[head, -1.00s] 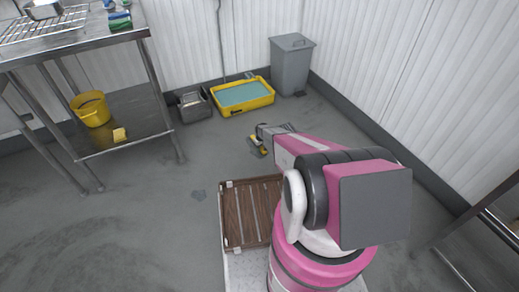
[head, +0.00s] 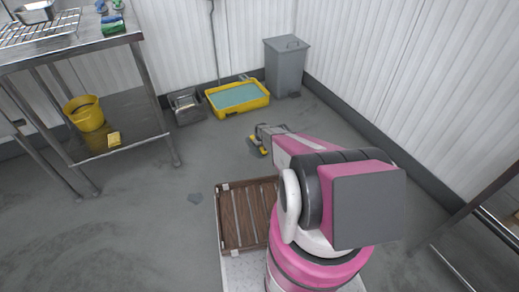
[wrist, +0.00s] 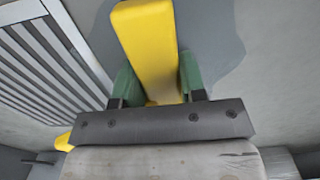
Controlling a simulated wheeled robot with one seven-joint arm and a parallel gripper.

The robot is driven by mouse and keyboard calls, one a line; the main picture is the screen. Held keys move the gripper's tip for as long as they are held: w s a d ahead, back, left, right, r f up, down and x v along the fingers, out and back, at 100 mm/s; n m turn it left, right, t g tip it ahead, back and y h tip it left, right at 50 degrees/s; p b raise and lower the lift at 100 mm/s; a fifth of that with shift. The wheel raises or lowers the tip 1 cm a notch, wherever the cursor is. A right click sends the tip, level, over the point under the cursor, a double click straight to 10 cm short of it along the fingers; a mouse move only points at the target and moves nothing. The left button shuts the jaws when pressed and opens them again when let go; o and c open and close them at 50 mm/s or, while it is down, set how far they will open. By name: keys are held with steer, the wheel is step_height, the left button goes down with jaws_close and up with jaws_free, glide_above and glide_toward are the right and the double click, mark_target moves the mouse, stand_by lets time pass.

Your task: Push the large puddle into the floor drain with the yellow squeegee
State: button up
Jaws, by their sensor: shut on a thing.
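My gripper (wrist: 155,90) is shut on a yellow bar of the squeegee (wrist: 148,40), held between green finger pads in the wrist view. In the head view my gripper (head: 268,131) is low over the floor beyond my arm, with a yellow and dark part of the squeegee (head: 258,147) beside it. A large dark puddle (wrist: 215,45) lies on the floor around and right of the bar in the wrist view. A grey slatted grating (wrist: 45,55), apparently the floor drain, is to the left. The head view does not clearly show either. I cannot tell whether the squeegee touches the floor.
A small dark patch (head: 195,198) is on the floor at left. A yellow tray of bluish liquid (head: 238,108), a grey box (head: 187,118) and a grey bin (head: 286,85) stand along the back wall. A steel table (head: 150,85) is left, with a yellow bucket (head: 84,125) on its lower shelf.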

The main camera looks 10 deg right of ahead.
steer(key=shift+w+d, duration=0.25)
steer(key=shift+d, duration=0.4)
steer(key=shift+w+d, duration=0.2)
steer(key=shift+d, duration=0.4)
steer(key=shift+d, duration=0.1)
steer(key=shift+w+d, duration=0.3)
steer(key=shift+d, duration=0.5)
steer(key=shift+w+d, duration=0.3)
steer(key=shift+d, duration=0.5)
steer(key=shift+w+d, duration=0.1)
steer(key=shift+d, duration=0.1)
steer(key=shift+w+d, duration=0.25)
steer(key=shift+d, duration=0.55)
steer(key=shift+w+d, duration=0.25)
steer(key=shift+d, duration=0.5)
steer(key=shift+d, duration=0.1)
steer(key=shift+w+d, duration=0.3)
steer(key=shift+d, duration=0.5)
steer(key=shift+w+d, duration=0.3)
steer(key=shift+d, duration=0.5)
steer(key=shift+r, duration=0.15)
step_height(320, 180, up, 8)
